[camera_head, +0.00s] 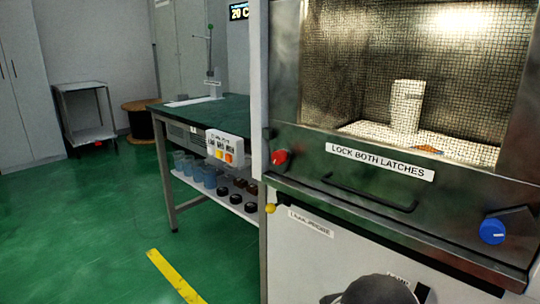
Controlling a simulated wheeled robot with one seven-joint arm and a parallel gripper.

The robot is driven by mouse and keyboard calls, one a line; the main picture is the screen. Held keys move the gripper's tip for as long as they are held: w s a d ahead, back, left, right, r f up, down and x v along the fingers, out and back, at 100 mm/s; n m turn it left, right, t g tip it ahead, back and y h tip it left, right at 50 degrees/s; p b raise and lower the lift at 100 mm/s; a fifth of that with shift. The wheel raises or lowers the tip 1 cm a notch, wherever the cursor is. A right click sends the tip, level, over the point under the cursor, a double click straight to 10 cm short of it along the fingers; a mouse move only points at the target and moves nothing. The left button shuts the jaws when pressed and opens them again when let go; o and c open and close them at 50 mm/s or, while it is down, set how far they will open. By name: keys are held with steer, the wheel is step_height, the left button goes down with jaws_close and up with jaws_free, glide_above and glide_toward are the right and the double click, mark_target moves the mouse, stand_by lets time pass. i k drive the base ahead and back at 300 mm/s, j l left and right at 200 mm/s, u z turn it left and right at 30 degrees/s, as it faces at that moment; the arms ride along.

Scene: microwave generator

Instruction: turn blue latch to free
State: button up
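The blue latch (493,231) is a round blue knob at the lower right of the microwave generator's front door panel (455,205). A dark piece sits behind it and reaches up to the right; its exact latch position is hard to tell. A red latch knob (279,157) is at the left end of the same panel. The label between them reads "LOCK BOTH LATCHES". A dark bar handle (370,192) runs below the label. The door looks closed. My gripper cannot be made out; only a dark rounded shape, possibly part of my arm, shows at the bottom edge.
A mesh window (450,70) shows a pale cylinder (407,105) inside the chamber. A yellow knob (270,208) is below the red latch. A green-topped workbench (215,118) with a button box (228,148) stands left. The green floor at left is open.

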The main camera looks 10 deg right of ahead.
mark_target(519, 221)
steer(key=l+z, duration=0.1)
steer(key=z, duration=0.35)
steer(key=l+z, duration=0.1)
steer(key=z, duration=0.3)
steer(key=k+l+z, duration=0.1)
steer(key=z, duration=0.35)
